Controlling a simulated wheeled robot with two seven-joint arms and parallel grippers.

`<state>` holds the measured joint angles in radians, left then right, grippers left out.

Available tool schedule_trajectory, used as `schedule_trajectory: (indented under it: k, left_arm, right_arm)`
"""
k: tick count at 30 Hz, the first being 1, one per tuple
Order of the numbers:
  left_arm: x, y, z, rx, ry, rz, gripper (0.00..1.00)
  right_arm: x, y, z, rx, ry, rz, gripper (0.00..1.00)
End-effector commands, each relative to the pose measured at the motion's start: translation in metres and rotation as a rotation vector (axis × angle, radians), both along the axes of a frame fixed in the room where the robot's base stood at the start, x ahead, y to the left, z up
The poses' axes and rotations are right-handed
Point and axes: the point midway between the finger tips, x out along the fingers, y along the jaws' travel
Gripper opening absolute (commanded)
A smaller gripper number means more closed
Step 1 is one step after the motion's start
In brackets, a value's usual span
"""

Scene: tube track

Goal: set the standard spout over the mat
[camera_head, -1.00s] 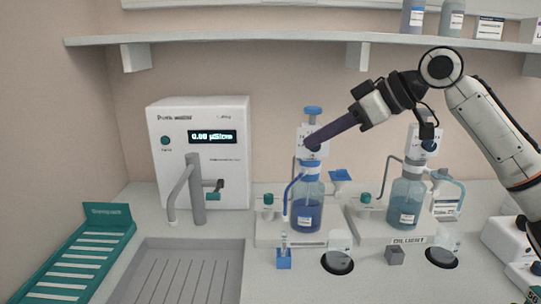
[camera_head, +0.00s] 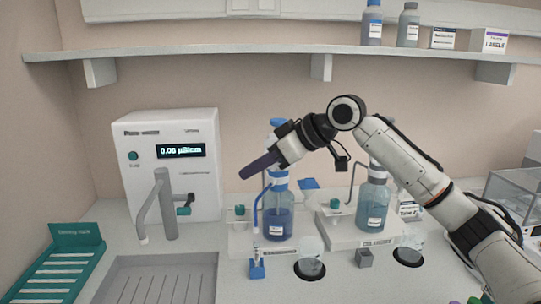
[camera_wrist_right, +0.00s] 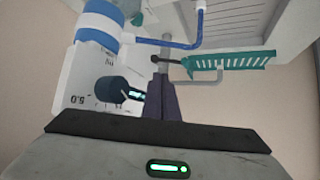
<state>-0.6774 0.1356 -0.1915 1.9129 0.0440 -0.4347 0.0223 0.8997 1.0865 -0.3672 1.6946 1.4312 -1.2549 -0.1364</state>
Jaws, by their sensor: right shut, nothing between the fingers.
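The left dispenser bottle (camera_head: 279,218) holds blue liquid and has a blue cap. Its blue spout (camera_head: 257,208) bends down on the bottle's left side, left of the dark round mat (camera_head: 311,273), not above it. A clear beaker (camera_head: 311,247) is at the mat's back edge. My right gripper (camera_head: 243,174) is shut and empty, its purple-grey fingers pointing left and down, in front of the dispenser head and above the spout. In the right wrist view the blue spout (camera_wrist_right: 185,45) lies beyond the shut fingers (camera_wrist_right: 163,95); I cannot tell whether they touch. My left gripper is out of view.
A second dispenser bottle (camera_head: 373,205) with its own mat (camera_head: 408,260) stands to the right. A blue vial holder (camera_head: 257,269) and a grey block (camera_head: 364,258) are in front. A grey tap (camera_head: 168,205), sink and teal rack (camera_head: 75,240) are at left.

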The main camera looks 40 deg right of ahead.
Motion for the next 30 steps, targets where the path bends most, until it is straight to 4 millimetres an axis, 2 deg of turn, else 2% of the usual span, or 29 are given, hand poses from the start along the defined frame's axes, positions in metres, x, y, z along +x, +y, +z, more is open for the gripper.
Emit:
schedule_trajectory:
  k: [3, 9, 25, 30]
  left_arm:
    - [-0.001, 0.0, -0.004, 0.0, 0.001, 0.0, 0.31]
    - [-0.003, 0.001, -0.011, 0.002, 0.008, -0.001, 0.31]
    - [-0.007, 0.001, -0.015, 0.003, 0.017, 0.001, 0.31]
    - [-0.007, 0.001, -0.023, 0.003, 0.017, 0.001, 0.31]
  right_arm:
    - [-0.011, -0.007, -0.012, -0.004, 0.002, -0.003, 0.0]
    - [-0.025, -0.014, -0.022, -0.001, 0.002, -0.002, 0.0]
    - [-0.029, -0.016, -0.023, 0.0, -0.001, 0.001, 0.0]
    - [-0.036, -0.025, -0.026, 0.0, 0.001, 0.017, 0.0]
